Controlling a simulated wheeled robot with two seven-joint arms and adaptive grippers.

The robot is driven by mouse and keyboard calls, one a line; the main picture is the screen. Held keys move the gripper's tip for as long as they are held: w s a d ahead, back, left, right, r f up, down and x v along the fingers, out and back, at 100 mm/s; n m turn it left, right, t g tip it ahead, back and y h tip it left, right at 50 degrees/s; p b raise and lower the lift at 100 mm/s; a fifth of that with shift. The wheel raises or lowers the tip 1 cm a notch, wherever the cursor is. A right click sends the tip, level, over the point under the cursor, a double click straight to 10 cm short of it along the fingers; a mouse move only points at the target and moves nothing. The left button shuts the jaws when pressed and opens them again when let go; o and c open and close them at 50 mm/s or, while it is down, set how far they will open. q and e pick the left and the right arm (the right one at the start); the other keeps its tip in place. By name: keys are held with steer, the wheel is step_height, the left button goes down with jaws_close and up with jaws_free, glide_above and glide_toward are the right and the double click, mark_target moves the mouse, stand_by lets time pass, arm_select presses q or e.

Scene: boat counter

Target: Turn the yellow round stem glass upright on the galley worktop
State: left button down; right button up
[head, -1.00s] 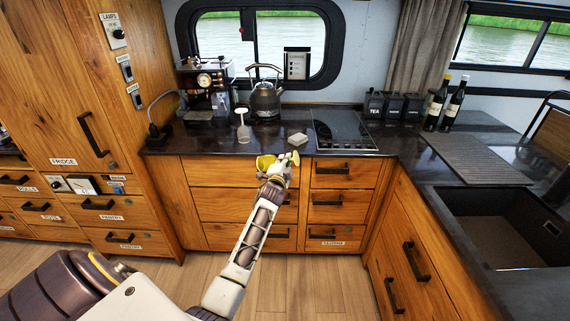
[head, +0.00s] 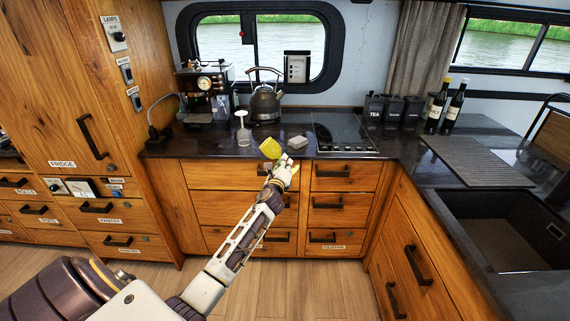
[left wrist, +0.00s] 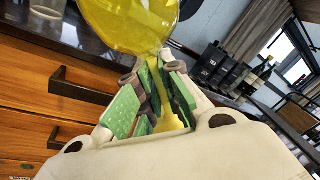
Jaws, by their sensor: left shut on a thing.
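The yellow round stem glass (head: 270,148) is in my left gripper (head: 284,170), at the front edge of the galley worktop (head: 216,142). Its bowl points up and to the left, so it is tilted. In the left wrist view the yellow bowl (left wrist: 130,22) fills the top, and the left gripper's green pads (left wrist: 160,95) are shut around the stem. The foot is mostly hidden by the gripper. I cannot tell whether the glass touches the worktop. My right gripper is not in view.
A clear upside-down stem glass (head: 243,130) stands behind on the worktop, with a grey sponge-like block (head: 297,142) to the right. A kettle (head: 265,103), coffee machine (head: 205,93) and hob (head: 343,133) stand farther back. Drawer handles (head: 332,171) stick out below.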

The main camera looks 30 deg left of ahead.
arm_select(q)
steer(key=shift+r+m+p, duration=0.15)
steer(key=shift+m+p, duration=0.25)
steer(key=shift+m, duration=0.8)
steer(key=shift+m+p, duration=0.4)
steer(key=shift+m, duration=0.6)
steer(key=m+p, duration=0.2)
steer(key=m, duration=0.1)
steer(key=shift+m, duration=0.9)
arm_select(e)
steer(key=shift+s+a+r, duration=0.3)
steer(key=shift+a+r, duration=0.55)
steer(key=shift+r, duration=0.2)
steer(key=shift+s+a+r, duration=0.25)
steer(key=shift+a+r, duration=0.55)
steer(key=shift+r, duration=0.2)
